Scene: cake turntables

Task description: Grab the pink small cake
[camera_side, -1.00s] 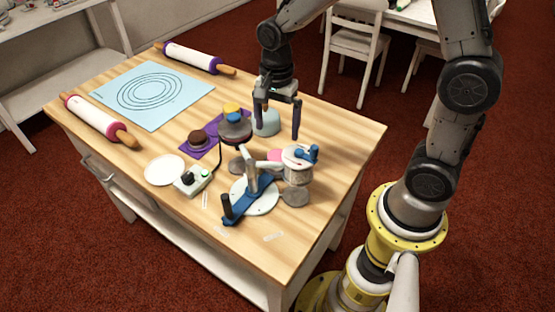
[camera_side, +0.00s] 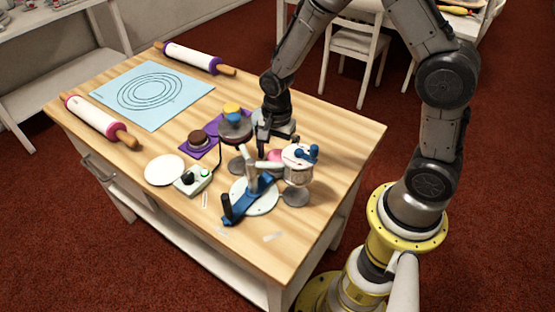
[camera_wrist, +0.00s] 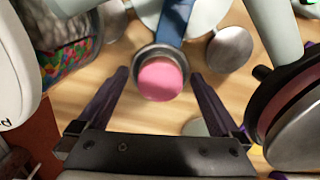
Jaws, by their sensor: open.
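The small pink cake (camera_wrist: 161,79) sits on a round dark metal stand (camera_wrist: 146,54) in the wrist view. In the side view only a bit of the pink cake (camera_side: 275,155) shows, partly covered by my gripper and the white parts in front. My gripper (camera_wrist: 160,85) is open. In the wrist view its two dark fingers lie to the left and right of the cake, with gaps on both sides, and nothing is between them in a grip. In the side view my gripper (camera_side: 262,150) points down, low over the table beside the cake.
A clear jar of colourful bits (camera_wrist: 75,45) stands close on the left in the wrist view, and a dark turntable (camera_wrist: 298,125) close on the right. A blue-armed white turntable (camera_side: 262,205) stands in front. Rolling pins (camera_side: 100,120) and a blue mat (camera_side: 125,112) lie farther left.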

